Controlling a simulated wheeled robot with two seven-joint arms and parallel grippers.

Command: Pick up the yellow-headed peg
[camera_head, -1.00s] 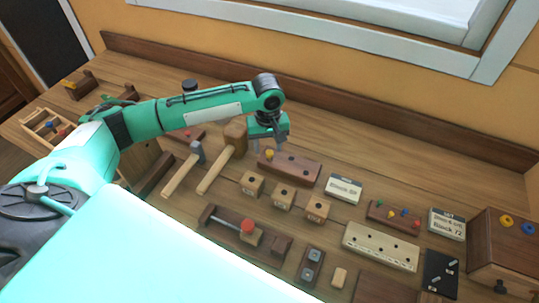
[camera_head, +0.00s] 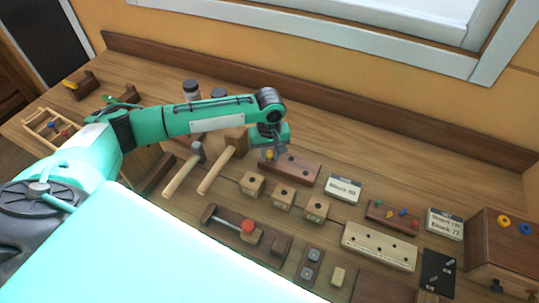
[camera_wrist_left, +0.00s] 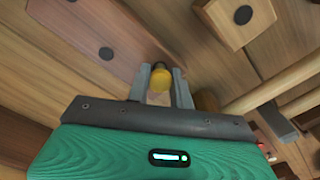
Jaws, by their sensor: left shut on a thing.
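The yellow-headed peg (camera_head: 269,155) stands at the left end of a dark wooden block with holes (camera_head: 303,168). Its yellow head also shows in the left wrist view (camera_wrist_left: 160,79). My left gripper (camera_head: 271,153) is lowered over that end of the block. In the left wrist view its two grey fingers (camera_wrist_left: 161,80) are on either side of the yellow head and shut on the peg. The peg's lower part is hidden, so I cannot tell how deep it sits in the block. My right gripper is not in view.
Two mallets (camera_head: 216,171) lie left of the block. Several small wooden cubes (camera_head: 283,196) with holes stand in front of it. A white labelled box (camera_head: 343,188) is to its right. A red-knobbed clamp (camera_head: 248,226) lies nearer. Bare table shows behind the block on the right.

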